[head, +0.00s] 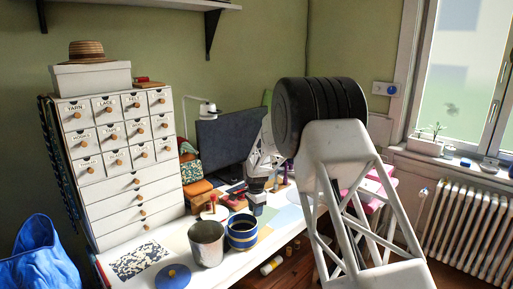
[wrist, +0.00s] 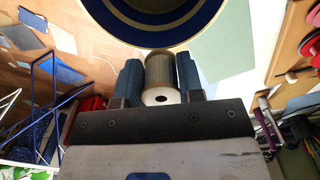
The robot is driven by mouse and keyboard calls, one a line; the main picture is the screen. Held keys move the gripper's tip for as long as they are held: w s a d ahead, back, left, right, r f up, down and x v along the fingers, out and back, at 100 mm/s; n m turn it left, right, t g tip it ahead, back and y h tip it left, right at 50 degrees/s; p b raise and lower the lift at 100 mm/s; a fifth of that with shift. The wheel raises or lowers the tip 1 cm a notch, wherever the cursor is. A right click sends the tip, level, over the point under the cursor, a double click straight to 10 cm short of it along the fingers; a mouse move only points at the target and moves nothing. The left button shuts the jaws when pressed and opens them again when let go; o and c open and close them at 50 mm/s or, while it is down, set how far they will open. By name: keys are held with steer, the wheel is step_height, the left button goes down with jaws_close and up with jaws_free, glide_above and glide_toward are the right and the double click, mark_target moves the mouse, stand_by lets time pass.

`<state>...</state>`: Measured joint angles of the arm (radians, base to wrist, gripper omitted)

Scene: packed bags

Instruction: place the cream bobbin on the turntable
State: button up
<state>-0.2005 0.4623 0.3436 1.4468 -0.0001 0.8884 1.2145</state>
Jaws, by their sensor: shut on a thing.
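My gripper (wrist: 161,75) is shut on the cream bobbin (wrist: 155,97), whose pale flange with a dark centre hole faces the wrist camera and whose tan-grey body lies between the two blue fingers. In the head view my gripper (head: 257,198) is over the desk, close to the blue and yellow striped pot (head: 243,236). Just beyond the fingertips in the wrist view is a large round thing with blue and cream rings (wrist: 150,40), probably that pot. I cannot pick out the turntable with certainty; a small pale round stand with a red piece (head: 214,212) is on the desk.
A grey metal pot (head: 206,243) stands left of the striped pot. A blue knobbed lid (head: 173,277) lies at the front. A drawer cabinet (head: 118,150) stands at the left and a dark monitor (head: 228,150) behind. A yellow-banded spool (head: 271,265) lies near the desk edge.

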steer(key=s+d+f+n, duration=0.1)
steer(key=d+f+n, duration=0.4)
steer(key=d+f, duration=0.55)
steer(key=s+d+f+n, duration=0.3)
steer(key=s+f, duration=0.4)
steer(key=f, duration=0.3)
steer(key=s+d+f+n, duration=0.3)
steer(key=s+d+f, duration=0.2)
steer(key=f, duration=0.6)
steer(key=shift+s+d+n, duration=0.15)
steer(key=shift+s+n, duration=0.15)
steer(key=shift+s, duration=0.85)
steer(key=shift+r, duration=0.1)
